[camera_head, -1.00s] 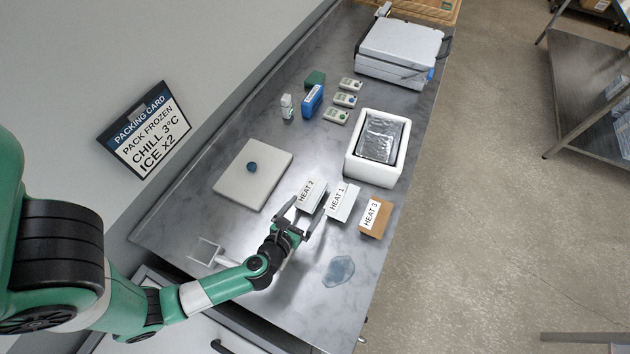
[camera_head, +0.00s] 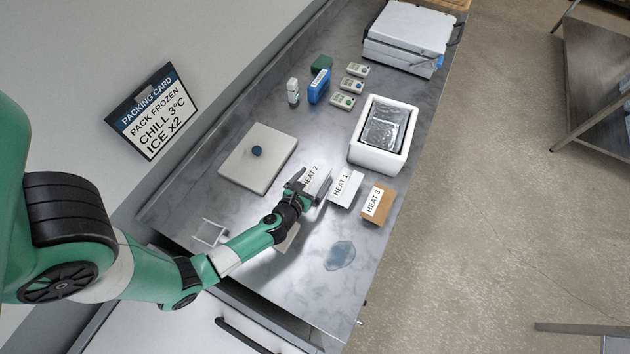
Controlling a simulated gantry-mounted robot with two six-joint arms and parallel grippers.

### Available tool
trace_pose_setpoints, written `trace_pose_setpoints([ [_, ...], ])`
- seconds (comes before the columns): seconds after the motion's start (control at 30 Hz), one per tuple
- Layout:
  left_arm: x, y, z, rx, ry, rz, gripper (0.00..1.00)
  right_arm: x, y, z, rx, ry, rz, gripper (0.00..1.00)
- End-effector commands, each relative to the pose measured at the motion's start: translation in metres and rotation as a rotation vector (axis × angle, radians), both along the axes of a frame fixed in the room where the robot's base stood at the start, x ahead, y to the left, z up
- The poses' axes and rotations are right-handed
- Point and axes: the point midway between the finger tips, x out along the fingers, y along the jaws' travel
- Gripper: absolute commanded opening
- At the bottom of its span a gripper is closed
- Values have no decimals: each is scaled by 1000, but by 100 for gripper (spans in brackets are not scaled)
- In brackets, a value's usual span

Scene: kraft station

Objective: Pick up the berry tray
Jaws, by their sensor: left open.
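I cannot tell any item here as the berry tray by a label. Three small labelled packs stand in a row: a white HEAT 2 pack (camera_head: 314,180), a white HEAT 1 pack (camera_head: 343,187) and a brown HEAT 3 pack (camera_head: 377,203). My left gripper (camera_head: 302,187) is open at the left side of the HEAT 2 pack, and its jaws partly cover that pack. Whether it touches the pack is unclear. A white foam box (camera_head: 357,149) to the right holds a dark, shiny wrapped item (camera_head: 384,130). My right gripper is not in view.
A white lid with a blue knob (camera_head: 244,172) lies left of the packs. A clear bluish patch (camera_head: 340,255) lies on the steel table (camera_head: 300,290) in front. Behind are a blue pack (camera_head: 319,87), several small items and a closed white case (camera_head: 408,35).

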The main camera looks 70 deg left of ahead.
Motion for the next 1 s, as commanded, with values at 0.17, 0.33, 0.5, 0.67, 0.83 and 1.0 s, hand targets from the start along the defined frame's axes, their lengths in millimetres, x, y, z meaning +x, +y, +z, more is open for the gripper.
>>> trace_pose_setpoints([
  [0.17, 17, 15, -11, 0, 0, 1, 100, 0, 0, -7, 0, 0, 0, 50],
  [0.33, 19, 16, -10, 1, 1, 0, 100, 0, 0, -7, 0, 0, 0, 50],
  [0.5, 19, 16, -10, 1, 1, 0, 80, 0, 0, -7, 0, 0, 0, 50],
  [0.67, 19, 15, -10, 1, 1, 0, 51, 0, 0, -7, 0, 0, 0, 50],
  [0.83, 19, 16, -9, 1, 0, -1, 25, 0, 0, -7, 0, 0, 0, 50],
  [1.0, 19, 16, -9, 1, -1, 0, 25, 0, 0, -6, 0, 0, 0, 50],
])
